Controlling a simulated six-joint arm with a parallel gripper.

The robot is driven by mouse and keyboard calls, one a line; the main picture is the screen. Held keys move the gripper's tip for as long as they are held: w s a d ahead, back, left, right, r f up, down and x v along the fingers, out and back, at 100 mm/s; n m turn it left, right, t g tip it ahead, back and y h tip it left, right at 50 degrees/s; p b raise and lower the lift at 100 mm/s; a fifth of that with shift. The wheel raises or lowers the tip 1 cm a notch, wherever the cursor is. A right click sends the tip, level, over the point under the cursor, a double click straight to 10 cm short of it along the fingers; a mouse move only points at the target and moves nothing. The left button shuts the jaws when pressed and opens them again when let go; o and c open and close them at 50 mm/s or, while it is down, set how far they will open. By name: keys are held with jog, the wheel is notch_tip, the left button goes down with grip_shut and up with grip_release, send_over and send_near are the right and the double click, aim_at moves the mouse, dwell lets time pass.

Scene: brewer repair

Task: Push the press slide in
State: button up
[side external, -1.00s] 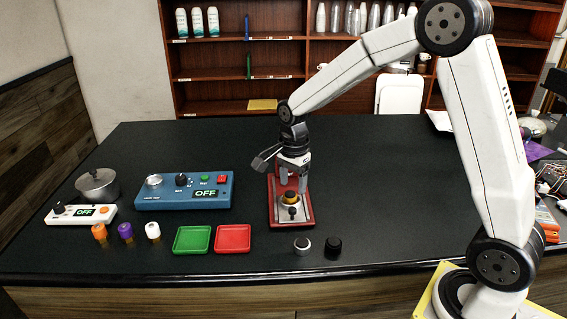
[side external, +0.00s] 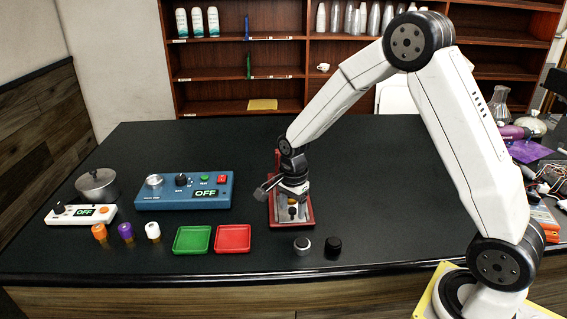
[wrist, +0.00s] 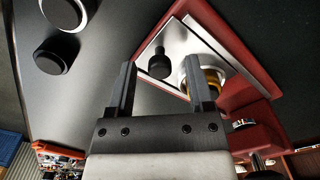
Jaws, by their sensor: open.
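The press has a red base (side external: 309,223) with a bright metal plate; the red base also shows in the wrist view (wrist: 268,88). A black knob on a short stem (wrist: 160,65), probably the slide's handle, stands on the plate. Beside it is a round metal piece with a brass-coloured ring (wrist: 212,79), partly hidden by my right finger. My gripper (wrist: 160,64) is open and low over the press, its fingers either side of the knob in the wrist view. It also shows in the side view (side external: 294,206). Contact with the knob cannot be told.

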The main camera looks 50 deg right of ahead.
grip_shut()
dwell(1.5)
